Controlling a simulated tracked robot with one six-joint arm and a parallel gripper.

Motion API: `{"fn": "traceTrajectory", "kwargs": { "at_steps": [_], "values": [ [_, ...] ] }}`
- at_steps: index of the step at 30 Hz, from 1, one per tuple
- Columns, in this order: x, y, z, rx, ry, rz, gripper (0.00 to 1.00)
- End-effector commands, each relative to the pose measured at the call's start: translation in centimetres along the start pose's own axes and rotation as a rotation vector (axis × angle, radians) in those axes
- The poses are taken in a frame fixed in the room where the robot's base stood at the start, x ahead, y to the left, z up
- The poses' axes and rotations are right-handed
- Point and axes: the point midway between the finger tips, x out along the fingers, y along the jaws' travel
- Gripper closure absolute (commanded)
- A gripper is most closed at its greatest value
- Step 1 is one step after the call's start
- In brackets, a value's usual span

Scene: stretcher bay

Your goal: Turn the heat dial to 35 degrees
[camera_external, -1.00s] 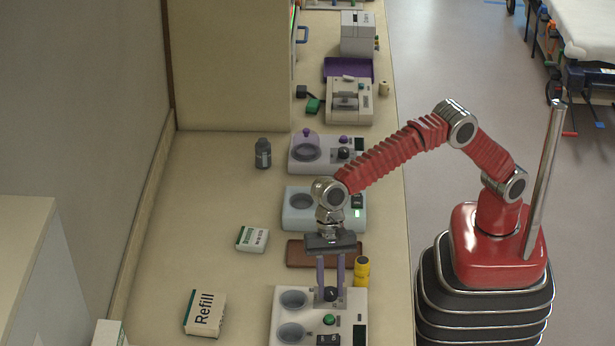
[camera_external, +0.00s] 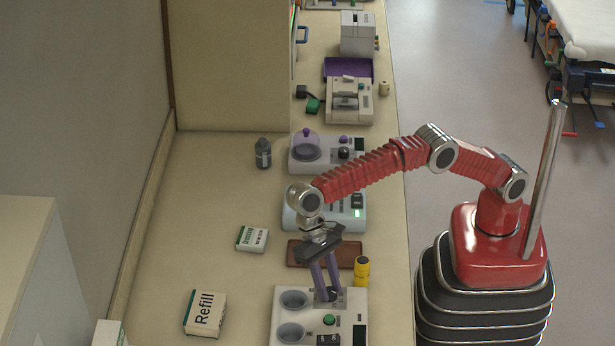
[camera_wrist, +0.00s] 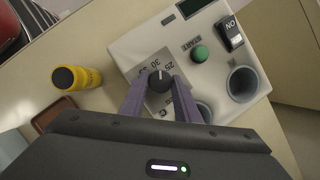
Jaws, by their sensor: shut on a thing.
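The black heat dial (camera_wrist: 158,79) sits on a pale plate printed with numbers, on a white heating unit (camera_external: 347,311) with two round wells. In the wrist view the numbers 30 and 25 show past the dial; its white mark points up between them, though the exact reading is too small to tell. My gripper (camera_external: 328,296) has its purple fingers down on either side of the dial and is shut on it. In the wrist view the fingers (camera_wrist: 159,92) flank the dial and hide part of the scale.
The unit has a green START button (camera_wrist: 200,54), an ON rocker switch (camera_wrist: 230,33) and a dark display. A yellow bottle (camera_external: 361,270) and a brown tray (camera_external: 350,256) stand close behind. A Refill box (camera_external: 205,313) lies to the left, with clear counter between.

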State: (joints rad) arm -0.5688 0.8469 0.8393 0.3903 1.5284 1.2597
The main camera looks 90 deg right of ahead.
Motion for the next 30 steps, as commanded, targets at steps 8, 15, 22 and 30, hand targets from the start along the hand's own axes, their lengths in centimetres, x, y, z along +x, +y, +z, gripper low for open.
{"fn": "traceTrajectory", "kwargs": {
  "at_steps": [8,15,22,30],
  "values": [
    [-0.01,-0.26,-0.01,-0.158,-0.005,0.061,0.93],
    [0.01,-0.35,0.00,-0.252,-0.010,0.099,0.93],
    [-0.01,-0.37,0.00,-0.318,-0.013,0.127,0.93],
    [-0.01,-0.36,-0.01,-0.363,-0.015,0.146,0.93]
  ]
}}
